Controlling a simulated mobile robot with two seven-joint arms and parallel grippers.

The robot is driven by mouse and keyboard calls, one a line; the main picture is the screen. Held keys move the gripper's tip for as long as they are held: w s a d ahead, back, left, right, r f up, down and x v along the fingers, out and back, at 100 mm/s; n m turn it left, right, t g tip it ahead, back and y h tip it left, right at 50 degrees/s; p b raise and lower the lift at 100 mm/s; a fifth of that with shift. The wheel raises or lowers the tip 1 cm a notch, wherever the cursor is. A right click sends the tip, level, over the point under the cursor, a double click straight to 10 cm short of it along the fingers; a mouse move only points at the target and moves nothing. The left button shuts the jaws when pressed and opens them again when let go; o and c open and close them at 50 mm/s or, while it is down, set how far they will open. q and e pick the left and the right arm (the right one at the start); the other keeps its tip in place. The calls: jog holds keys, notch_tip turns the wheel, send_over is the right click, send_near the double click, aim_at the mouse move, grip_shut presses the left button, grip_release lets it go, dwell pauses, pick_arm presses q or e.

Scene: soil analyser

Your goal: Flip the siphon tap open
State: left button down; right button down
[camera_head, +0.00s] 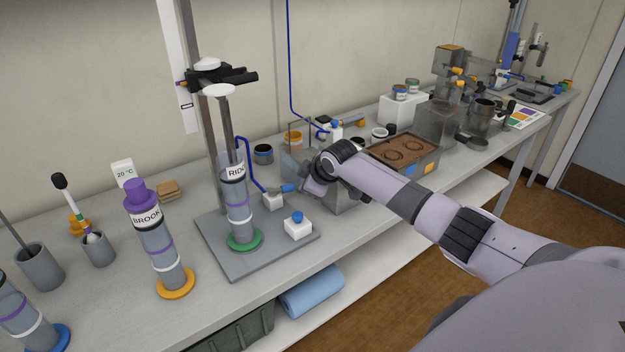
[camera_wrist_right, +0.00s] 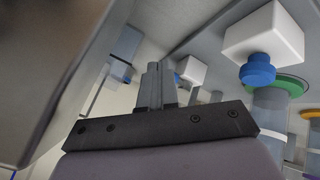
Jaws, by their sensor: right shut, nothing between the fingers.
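The tall cylinder labelled RID… (camera_head: 238,200) stands on a grey base plate (camera_head: 222,262), with a blue tube (camera_head: 249,170) running from it to a small white block (camera_head: 273,203). In the right wrist view my right gripper's fingers (camera_wrist_right: 152,85) are together and empty, just left of a small white block (camera_wrist_right: 190,69). Any contact is unclear. My left gripper is out of view.
A white block with a blue knob (camera_head: 298,226) stands at the plate's front; it is large in the right wrist view (camera_wrist_right: 264,36). The BROOK cylinder (camera_head: 158,245) stands to the left. A brown tray (camera_head: 405,152) lies behind my right arm.

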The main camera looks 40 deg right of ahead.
jog(key=shift+v, duration=2.3)
